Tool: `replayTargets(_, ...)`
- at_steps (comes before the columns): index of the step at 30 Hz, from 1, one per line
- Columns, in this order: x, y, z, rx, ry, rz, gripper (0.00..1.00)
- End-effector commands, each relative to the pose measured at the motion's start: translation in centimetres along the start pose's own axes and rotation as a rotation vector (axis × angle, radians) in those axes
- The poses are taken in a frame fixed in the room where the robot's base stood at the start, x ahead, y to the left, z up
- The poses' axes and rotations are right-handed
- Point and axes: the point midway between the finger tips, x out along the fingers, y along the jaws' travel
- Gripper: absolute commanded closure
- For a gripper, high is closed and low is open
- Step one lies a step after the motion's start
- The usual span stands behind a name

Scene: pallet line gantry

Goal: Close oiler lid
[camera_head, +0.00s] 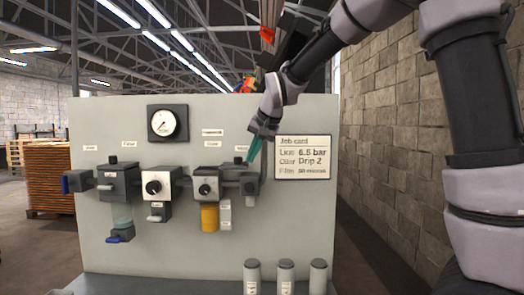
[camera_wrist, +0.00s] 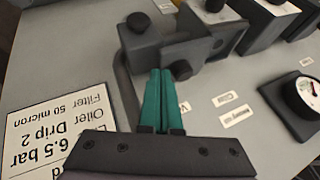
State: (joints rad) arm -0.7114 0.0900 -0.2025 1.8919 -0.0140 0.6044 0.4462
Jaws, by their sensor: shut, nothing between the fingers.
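The oiler (camera_head: 206,187) is a grey block with a round dial on its front and a yellow bowl (camera_head: 209,218) below, mounted on the panel. Beside it on the right is a dark grey block (camera_head: 249,183) with a small black knob on top. In the wrist view, a grey plate-like part with a black knob (camera_wrist: 181,70) lies just beyond my fingertips; I cannot tell for sure whether it is the lid or how far open it is. My gripper (camera_head: 249,160) has green fingers, shut and empty, pointing down close above the right-hand block. In the wrist view the fingertips (camera_wrist: 162,73) are beside the knob; contact is unclear.
A job card (camera_head: 302,158) is on the panel right of my gripper. A pressure gauge (camera_head: 166,123) and other valve blocks (camera_head: 119,183) are to the left. Several grey cylinders (camera_head: 286,276) stand on the ledge below. A block wall is on the right.

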Motion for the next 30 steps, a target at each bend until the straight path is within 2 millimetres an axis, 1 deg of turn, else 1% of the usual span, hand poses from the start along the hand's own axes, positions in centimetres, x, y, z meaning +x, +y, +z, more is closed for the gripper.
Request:
replayTargets(4, 0.4, -0.8, 0.0, -0.001, 0.000, 0.001, 1.00)
replayTargets(14, 0.5, -0.9, 0.0, 0.000, 0.001, 0.001, 1.00)
replayTargets(17, 0.7, -1.4, 0.1, -0.001, 0.000, 0.001, 1.00)
replayTargets(20, 1.4, -3.1, 0.6, -0.005, -0.002, 0.001, 1.00)
replayTargets(25, 2.9, -6.9, 1.5, -0.004, -0.002, 0.000, 1.00)
replayTargets(27, 3.4, -8.1, 1.8, -0.003, -0.001, 0.001, 1.00)
replayTargets(30, 3.8, -9.1, 2.1, -0.002, 0.000, 0.001, 1.00)
